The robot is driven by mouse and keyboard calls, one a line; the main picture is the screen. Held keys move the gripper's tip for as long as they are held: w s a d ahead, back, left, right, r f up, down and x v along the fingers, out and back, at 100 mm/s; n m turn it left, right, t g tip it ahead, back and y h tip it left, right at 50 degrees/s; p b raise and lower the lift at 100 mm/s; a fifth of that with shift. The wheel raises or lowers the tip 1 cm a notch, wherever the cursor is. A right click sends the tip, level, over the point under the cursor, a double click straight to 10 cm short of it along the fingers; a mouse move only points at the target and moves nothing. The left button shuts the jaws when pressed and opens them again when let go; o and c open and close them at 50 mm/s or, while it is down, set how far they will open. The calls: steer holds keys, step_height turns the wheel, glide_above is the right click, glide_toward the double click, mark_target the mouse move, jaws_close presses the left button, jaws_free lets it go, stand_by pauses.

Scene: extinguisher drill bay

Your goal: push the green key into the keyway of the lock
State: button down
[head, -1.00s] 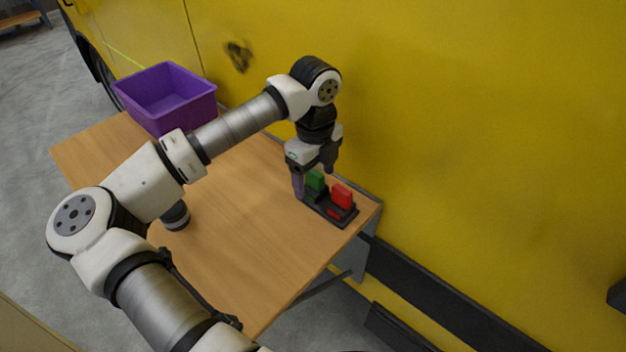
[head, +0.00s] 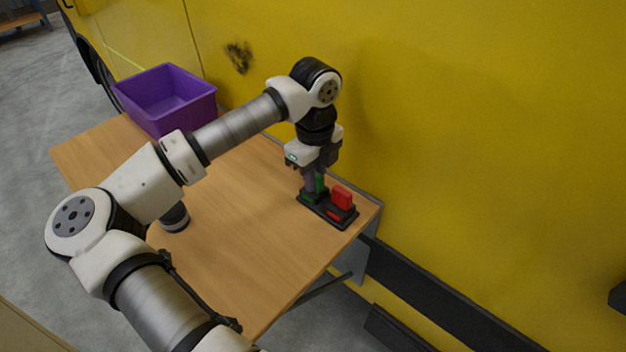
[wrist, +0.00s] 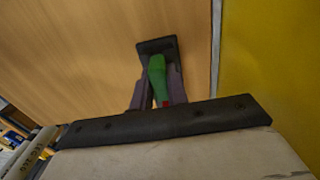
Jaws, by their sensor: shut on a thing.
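The green key (head: 320,183) stands upright in a black holder (head: 343,223) near the right edge of the wooden table. My gripper (head: 314,184) points down over the holder and is shut on the green key. In the wrist view the green key (wrist: 157,70) lies between my two fingers (wrist: 157,90), with the black holder (wrist: 158,45) beyond it. A red key (head: 342,197) stands in the holder to the right of the green one. I cannot make out a lock or keyway, and the green key's lower end is largely hidden.
A purple bin (head: 165,97) stands at the far left of the wooden table (head: 235,220). A dark round object (head: 174,217) is on the table under my arm. A yellow wall (head: 450,120) rises close behind the holder. The middle of the table is clear.

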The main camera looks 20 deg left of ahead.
steer(key=shift+r, duration=0.15)
steer(key=shift+r+p, duration=0.35)
steer(key=shift+r, duration=1.05)
steer(key=shift+r+p, duration=0.7)
steer(key=shift+r, duration=1.3)
